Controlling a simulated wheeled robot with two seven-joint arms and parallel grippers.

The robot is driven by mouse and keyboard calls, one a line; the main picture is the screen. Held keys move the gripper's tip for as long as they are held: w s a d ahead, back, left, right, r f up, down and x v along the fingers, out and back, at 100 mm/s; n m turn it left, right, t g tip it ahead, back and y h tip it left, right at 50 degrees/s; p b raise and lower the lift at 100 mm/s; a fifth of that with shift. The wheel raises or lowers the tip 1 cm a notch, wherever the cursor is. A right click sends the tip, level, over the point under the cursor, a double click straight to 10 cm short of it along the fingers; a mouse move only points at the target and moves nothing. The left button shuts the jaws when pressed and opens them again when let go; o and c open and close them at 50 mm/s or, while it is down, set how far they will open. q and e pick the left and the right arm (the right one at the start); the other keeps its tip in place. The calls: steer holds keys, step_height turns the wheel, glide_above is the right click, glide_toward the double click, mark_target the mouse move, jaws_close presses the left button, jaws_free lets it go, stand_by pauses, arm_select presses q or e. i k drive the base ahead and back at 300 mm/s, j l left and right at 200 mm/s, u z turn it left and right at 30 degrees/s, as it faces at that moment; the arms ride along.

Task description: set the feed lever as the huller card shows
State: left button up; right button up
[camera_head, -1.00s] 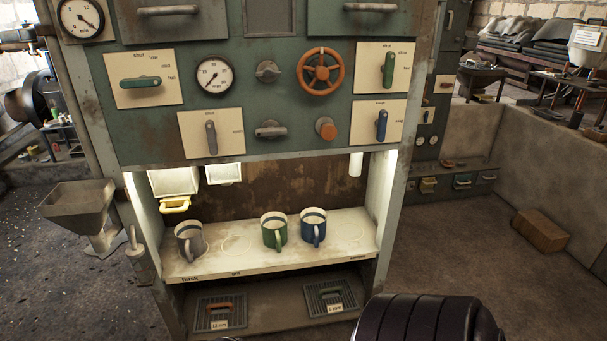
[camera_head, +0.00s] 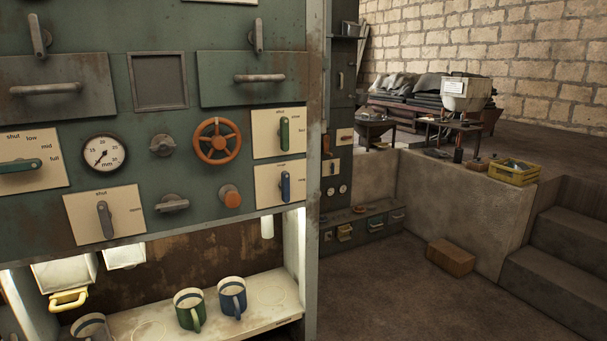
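No lever here carries a readable "feed" name. A green lever (camera_head: 20,165) lies nearly level on a cream plate at the left, marked shut, low, mid and full. A second green lever (camera_head: 284,134) stands upright on a plate at the right, with "shut" above it. A blue lever (camera_head: 286,186) stands upright below that one. A grey lever (camera_head: 105,220) hangs upright on the lower left plate. A white card (camera_head: 454,88) is fixed to a pale tub at the back; its print is too small to read, so I cannot tell whether it is the huller card. Neither gripper is in view.
The panel also has an orange handwheel (camera_head: 218,141), a gauge (camera_head: 104,154) and an orange knob (camera_head: 230,197). Mugs stand on the lit shelf below. Right of the cabinet are open floor, a brown block (camera_head: 451,258), a low wall, a yellow crate (camera_head: 514,173) and steps.

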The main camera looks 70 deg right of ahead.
mark_target(283, 132)
steer(key=l+z, duration=0.1)
steer(key=z, duration=0.3)
steer(key=l+z, duration=0.1)
steer(key=z, duration=0.3)
steer(key=l+z, duration=0.15)
steer(key=z, duration=0.25)
steer(key=l+z, duration=0.15)
steer(key=z, duration=0.25)
steer(key=l+z, duration=0.1)
steer(key=z, duration=0.3)
